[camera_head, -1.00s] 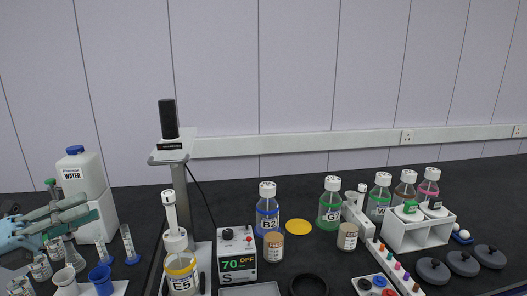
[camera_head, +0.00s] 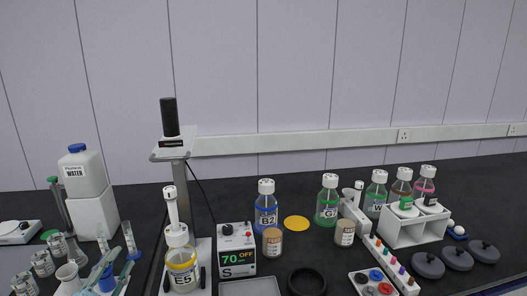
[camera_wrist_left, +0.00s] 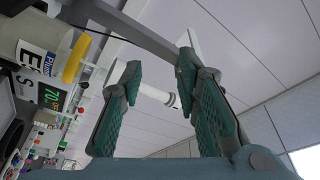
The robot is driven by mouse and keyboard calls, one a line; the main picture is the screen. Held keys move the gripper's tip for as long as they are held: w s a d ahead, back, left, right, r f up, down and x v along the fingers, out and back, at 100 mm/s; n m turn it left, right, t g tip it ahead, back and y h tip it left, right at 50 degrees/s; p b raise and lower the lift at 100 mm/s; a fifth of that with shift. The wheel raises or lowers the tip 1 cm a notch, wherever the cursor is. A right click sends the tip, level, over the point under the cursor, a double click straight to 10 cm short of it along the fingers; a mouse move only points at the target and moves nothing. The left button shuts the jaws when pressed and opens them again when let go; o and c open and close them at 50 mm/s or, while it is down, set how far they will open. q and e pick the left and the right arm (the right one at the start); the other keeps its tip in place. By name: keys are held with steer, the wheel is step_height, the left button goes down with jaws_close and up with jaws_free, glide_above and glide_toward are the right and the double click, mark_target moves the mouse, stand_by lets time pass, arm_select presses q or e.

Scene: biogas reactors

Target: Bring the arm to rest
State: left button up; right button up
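A white tube shows behind the gap, and nothing is gripped. My right gripper is in neither view.
A white water container (camera_head: 87,190) stands behind the left gripper.

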arm_select(q)
steer(key=s+d+f+n+g+y, duration=0.1)
steer(key=s+f+n+g+y, duration=0.1)
steer(key=s+f+n+g, duration=0.5)
steer(key=s+d+f+n+g+y, duration=0.15)
steer(key=s+f, duration=0.35)
steer(key=f, duration=0.5)
steer(key=s+d+f+n+g+h, duration=0.1)
steer(key=s+d+f+g, duration=0.25)
steer(key=s, duration=0.65)
steer(key=s+d+f+n+g, duration=0.2)
steer(key=s+d+f+g, duration=0.15)
steer(key=s, duration=0.55)
step_height(320, 180, down, 20)
steer(key=s+a+g, duration=0.2)
steer(key=a, duration=0.1)
steer(key=s+f+g, duration=0.1)
steer(key=s+f, duration=1.1)
steer(key=s, duration=0.1)
steer(key=shift+s+a+f, duration=0.2)
steer(key=shift+f, duration=0.05)
